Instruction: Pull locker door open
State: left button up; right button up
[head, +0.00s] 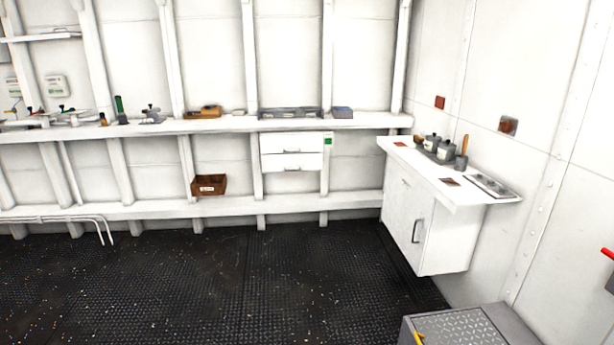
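A white cabinet (400,215) hangs on the right wall under a white counter. Its front has a door with a dark vertical bar handle (415,231), and the door looks shut. I cannot tell whether this cabinet is the locker; nothing in view is marked as one. Neither of my grippers is in the head view.
A grey chest (470,325) with a patterned top stands at the bottom right. A red handle-like part (608,253) shows at the right edge. Shelves and white drawers (291,143) line the back wall. A brown bin (209,186) sits low there. The dark floor (230,285) is clear.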

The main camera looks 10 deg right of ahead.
aim_at(408, 210)
jog(key=i, duration=1.45)
jog(key=i+z, duration=0.7)
jog(key=i+j+z, duration=0.1)
jog(key=i+z, duration=0.25)
jog(key=i+l+z, duration=0.1)
jog(key=z, duration=0.35)
jog(key=i+z, duration=0.5)
jog(key=z, duration=0.35)
